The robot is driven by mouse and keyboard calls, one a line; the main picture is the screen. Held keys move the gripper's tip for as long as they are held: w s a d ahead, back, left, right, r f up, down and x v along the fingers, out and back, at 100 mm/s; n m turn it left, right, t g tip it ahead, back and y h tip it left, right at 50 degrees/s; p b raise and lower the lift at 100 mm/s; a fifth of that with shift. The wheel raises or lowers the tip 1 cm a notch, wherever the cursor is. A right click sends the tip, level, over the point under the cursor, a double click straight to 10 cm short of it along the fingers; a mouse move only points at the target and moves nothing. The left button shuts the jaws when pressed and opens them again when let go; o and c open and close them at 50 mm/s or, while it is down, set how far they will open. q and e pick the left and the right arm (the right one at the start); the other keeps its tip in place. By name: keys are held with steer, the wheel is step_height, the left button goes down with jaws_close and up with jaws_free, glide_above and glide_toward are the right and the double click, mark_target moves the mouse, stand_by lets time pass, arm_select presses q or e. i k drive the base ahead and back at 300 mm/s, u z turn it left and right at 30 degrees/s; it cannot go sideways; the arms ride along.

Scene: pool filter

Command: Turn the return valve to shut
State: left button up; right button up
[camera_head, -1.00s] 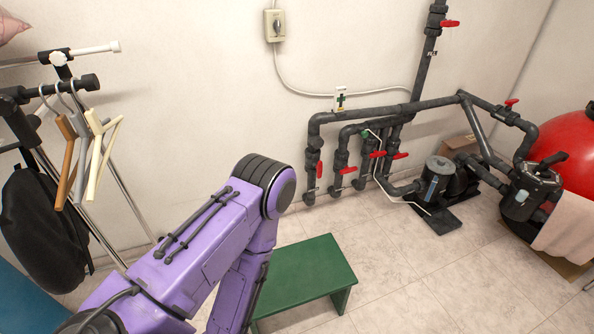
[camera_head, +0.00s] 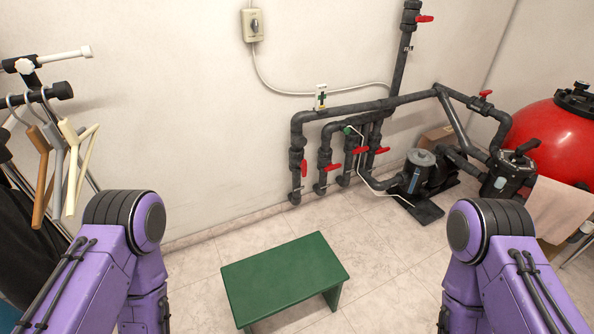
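Several dark grey pipes with red valve handles stand against the back wall. One red handle (camera_head: 303,168) at the left is upright, in line with its pipe. Three more low handles stick out sideways: one (camera_head: 332,168), one (camera_head: 360,150) and one (camera_head: 382,150). Another red handle (camera_head: 425,18) is high on the vertical pipe, and one (camera_head: 486,93) is near the red tank. I cannot tell which is the return valve. Both my purple arms show at the bottom left and right, well short of the pipes. Both grippers are out of view.
A green stool (camera_head: 284,278) stands on the tiled floor between my arms and the pipes. A pump (camera_head: 418,172) and a red filter tank (camera_head: 548,130) are at the right. A clothes rack with hangers (camera_head: 62,160) is at the left. Floor around the stool is clear.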

mark_target(303, 165)
steer(key=k, duration=0.65)
steer(key=z, duration=0.55)
steer(key=i, duration=0.95)
steer(key=z, duration=0.45)
steer(key=i, duration=1.15)
steer(key=u, duration=0.25)
